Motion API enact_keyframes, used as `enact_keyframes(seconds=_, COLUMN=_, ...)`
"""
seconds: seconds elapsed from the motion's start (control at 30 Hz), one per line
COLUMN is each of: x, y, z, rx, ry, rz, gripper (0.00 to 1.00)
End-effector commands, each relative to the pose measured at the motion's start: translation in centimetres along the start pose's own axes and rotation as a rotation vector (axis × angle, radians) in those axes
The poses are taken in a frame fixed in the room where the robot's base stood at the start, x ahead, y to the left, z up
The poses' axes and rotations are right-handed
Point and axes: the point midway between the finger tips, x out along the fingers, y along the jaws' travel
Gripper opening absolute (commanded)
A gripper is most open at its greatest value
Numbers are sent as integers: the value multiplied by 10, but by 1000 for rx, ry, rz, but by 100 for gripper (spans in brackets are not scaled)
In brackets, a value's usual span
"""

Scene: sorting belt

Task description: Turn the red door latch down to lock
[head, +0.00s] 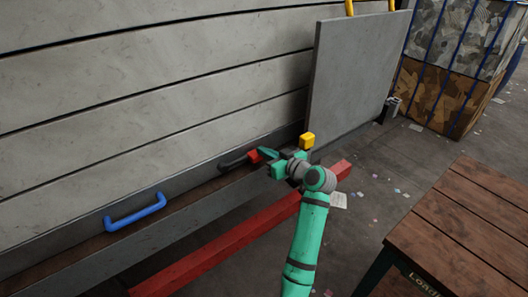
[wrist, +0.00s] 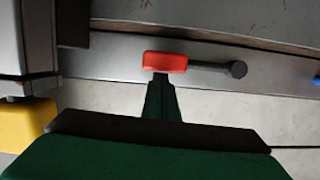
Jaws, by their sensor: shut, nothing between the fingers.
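The red door latch (wrist: 165,61) shows in the wrist view as a red block with a dark grey bar (wrist: 212,68) ending in a round knob. The bar points right, roughly level in that view. In the head view the red block (head: 254,156) and its dark bar (head: 233,163) sit low on the grey door panel. My gripper (head: 264,154) is right beside the red block. In the wrist view my gripper's dark green fingers (wrist: 161,82) are shut and empty, their tips at or just under the red block. I cannot tell if they touch.
A yellow block (head: 307,141) is close to my gripper's right. A red beam (head: 250,235) runs low in front of the panel. A wooden table (head: 465,225) stands at right, with open floor between.

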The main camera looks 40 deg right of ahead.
Motion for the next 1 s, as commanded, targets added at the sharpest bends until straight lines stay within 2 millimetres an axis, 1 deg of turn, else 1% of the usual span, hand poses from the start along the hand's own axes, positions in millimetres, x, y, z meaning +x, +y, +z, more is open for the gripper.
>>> enact_keyframes(seconds=0.03, x=2, y=-1, z=7, rx=5, ry=-12, rz=-3, gripper=0)
enact_keyframes(seconds=0.37, x=2, y=-1, z=10, rx=7, ry=-18, rz=-5, gripper=0)
enact_keyframes(seconds=0.47, x=2, y=-2, z=8, rx=6, ry=-19, rz=-6, gripper=0)
enact_keyframes(seconds=0.57, x=0, y=-3, z=-2, rx=4, ry=-17, rz=-6, gripper=0)
enact_keyframes(seconds=0.73, x=-6, y=-7, z=-36, rx=-2, ry=-5, rz=-7, gripper=0)
enact_keyframes(seconds=0.77, x=-9, y=-6, z=-41, rx=-2, ry=-3, rz=-6, gripper=0)
enact_keyframes(seconds=0.8, x=-21, y=-4, z=-37, rx=1, ry=-5, rz=-2, gripper=0)
enact_keyframes(seconds=1.0, x=-64, y=-4, z=-38, rx=0, ry=-2, rz=0, gripper=0)
